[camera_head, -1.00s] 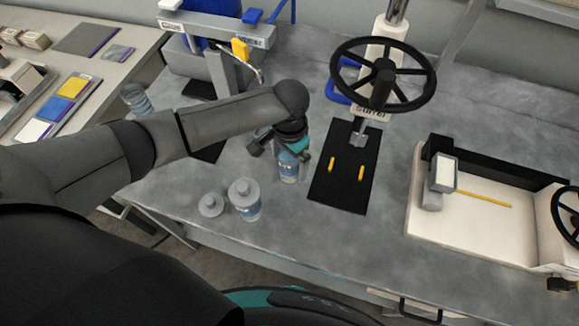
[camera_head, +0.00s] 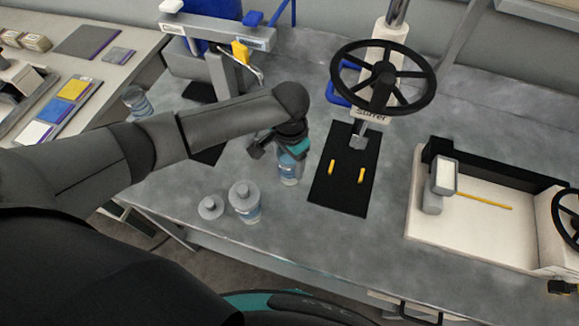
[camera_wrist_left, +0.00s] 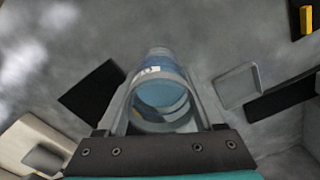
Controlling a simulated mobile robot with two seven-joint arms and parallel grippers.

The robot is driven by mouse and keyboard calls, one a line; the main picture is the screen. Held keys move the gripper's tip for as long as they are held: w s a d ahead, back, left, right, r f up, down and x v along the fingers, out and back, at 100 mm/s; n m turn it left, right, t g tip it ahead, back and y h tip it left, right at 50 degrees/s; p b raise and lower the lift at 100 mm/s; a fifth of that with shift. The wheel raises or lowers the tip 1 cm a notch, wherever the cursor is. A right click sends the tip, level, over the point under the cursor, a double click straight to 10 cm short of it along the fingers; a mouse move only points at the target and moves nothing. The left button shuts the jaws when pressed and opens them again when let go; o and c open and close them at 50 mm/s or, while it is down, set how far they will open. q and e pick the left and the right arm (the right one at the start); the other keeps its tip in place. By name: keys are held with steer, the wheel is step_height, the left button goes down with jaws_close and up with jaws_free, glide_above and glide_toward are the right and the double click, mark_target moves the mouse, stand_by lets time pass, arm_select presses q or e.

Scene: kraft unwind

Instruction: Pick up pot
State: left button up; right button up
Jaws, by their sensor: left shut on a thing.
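A clear pot with blue contents and a pale label band (camera_head: 289,171) is near the middle of the grey bench in the head view. My left gripper (camera_head: 284,152) is shut on it from above. The gripper and wrist hide the pot's top in that view. In the left wrist view the pot (camera_wrist_left: 162,98) sits between the two fingers of the gripper (camera_wrist_left: 165,105). I cannot tell whether its base touches the bench. My right gripper is not in view.
A lidded pot (camera_head: 245,201) and a grey lid-like disc (camera_head: 210,207) stand front-left of the held pot. Another clear jar (camera_head: 136,101) is at the back left. A black mat (camera_head: 345,180) under a handwheel press (camera_head: 384,78) lies to the right. A cream machine (camera_head: 475,220) is farther right.

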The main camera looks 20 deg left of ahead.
arm_select(q)
step_height(320, 180, up, 18)
steer(key=p, duration=0.8)
steer(key=s+a+f+n+b, duration=0.2)
steer(key=f+n+b, duration=0.1)
steer(key=b, duration=0.9)
steer(key=s+a+f+n+b, duration=0.2)
steer(key=f+b, duration=0.4)
steer(key=b, duration=0.7)
steer(key=shift+s+f+n, duration=0.3)
steer(key=shift+s+n, duration=0.1)
steer(key=shift+s, duration=0.25)
